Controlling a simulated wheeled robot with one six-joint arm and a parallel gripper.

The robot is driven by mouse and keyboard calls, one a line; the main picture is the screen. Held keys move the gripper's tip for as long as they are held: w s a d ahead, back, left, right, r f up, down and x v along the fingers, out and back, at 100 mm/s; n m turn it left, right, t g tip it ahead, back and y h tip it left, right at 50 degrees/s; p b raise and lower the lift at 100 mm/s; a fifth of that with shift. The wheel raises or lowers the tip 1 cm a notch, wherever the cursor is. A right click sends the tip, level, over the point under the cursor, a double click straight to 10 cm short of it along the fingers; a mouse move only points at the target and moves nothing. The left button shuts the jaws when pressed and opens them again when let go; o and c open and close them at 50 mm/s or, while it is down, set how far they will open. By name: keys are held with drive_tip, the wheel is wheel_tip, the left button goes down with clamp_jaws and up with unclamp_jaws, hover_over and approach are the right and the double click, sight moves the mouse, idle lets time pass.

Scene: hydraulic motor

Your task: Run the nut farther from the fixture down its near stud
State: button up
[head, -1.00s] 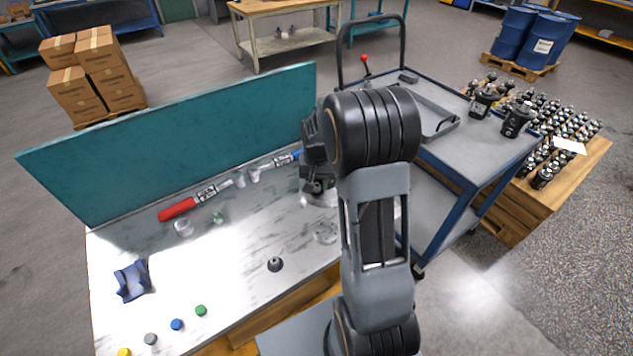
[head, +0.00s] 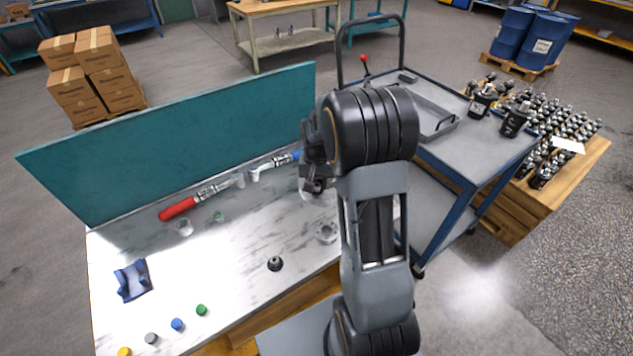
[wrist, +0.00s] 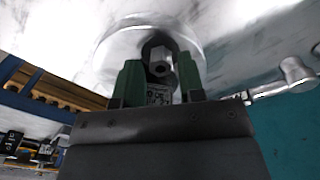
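My gripper (head: 314,182) is low over the right end of the bench, partly hidden by my arm in the head view. In the wrist view its two green fingers (wrist: 160,82) stand apart, one on each side of a dark six-sided part with a round centre (wrist: 159,52). This looks like a nut on a stud, above a pale round base (wrist: 108,62). Whether the fingers touch it is unclear. A blue cradle, possibly the fixture (head: 133,281), sits at the bench's left. I cannot make out a second nut.
A grey flanged disc (head: 326,232) and dark cone (head: 275,264) are nearby. Coloured caps (head: 177,324) line the front. A cart (head: 480,150) stands right.

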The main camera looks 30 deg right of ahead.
drive_tip(key=shift+w+d+r, duration=0.15)
drive_tip(key=shift+w+r, duration=0.15)
drive_tip(key=shift+w, duration=0.1)
drive_tip(key=shift+w+d+r+p, duration=0.1)
drive_tip(key=shift+w+r+p, duration=0.15)
drive_tip(key=shift+r+p, duration=1.15)
drive_tip(key=shift+r, duration=0.2)
drive_tip(key=o, duration=0.5)
drive_tip(key=shift+s, duration=0.1)
